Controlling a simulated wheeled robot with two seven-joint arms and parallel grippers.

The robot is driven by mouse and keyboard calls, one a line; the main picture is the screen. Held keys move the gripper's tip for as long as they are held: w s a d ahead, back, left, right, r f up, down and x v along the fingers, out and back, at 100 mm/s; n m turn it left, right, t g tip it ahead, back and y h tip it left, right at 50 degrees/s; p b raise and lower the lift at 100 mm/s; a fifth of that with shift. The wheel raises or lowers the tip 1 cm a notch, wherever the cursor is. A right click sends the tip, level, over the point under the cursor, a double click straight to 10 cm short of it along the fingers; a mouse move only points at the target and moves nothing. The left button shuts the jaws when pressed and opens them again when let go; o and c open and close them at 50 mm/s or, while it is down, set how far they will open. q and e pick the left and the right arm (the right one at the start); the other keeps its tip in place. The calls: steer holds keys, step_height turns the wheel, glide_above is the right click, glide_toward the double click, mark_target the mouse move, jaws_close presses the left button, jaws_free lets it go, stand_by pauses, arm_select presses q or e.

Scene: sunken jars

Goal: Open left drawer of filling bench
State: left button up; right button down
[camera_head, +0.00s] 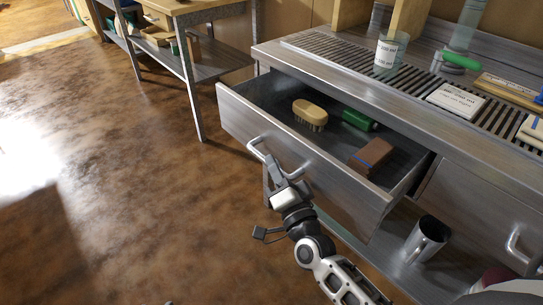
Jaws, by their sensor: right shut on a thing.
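The filling bench (345,71) is a grey metal bench with a slotted top, on the right of the head view. Its left drawer (310,160) is pulled well out. My right gripper (271,163) is shut on the drawer's bar handle (257,147) at the drawer front. The fingertips are small and partly hidden against the handle. My left gripper is not in view.
A beaker (390,55), a green-handled tool (461,61) and a white card (455,101) are on the bench top. A metal jug (427,240) stands on the lower shelf. Another table (197,58) stands at the back left. The brown floor at left is clear.

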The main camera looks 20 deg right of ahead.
steer(key=shift+a, duration=0.15)
steer(key=c, duration=1.4)
jaws_free()
steer(key=shift+s, duration=0.1)
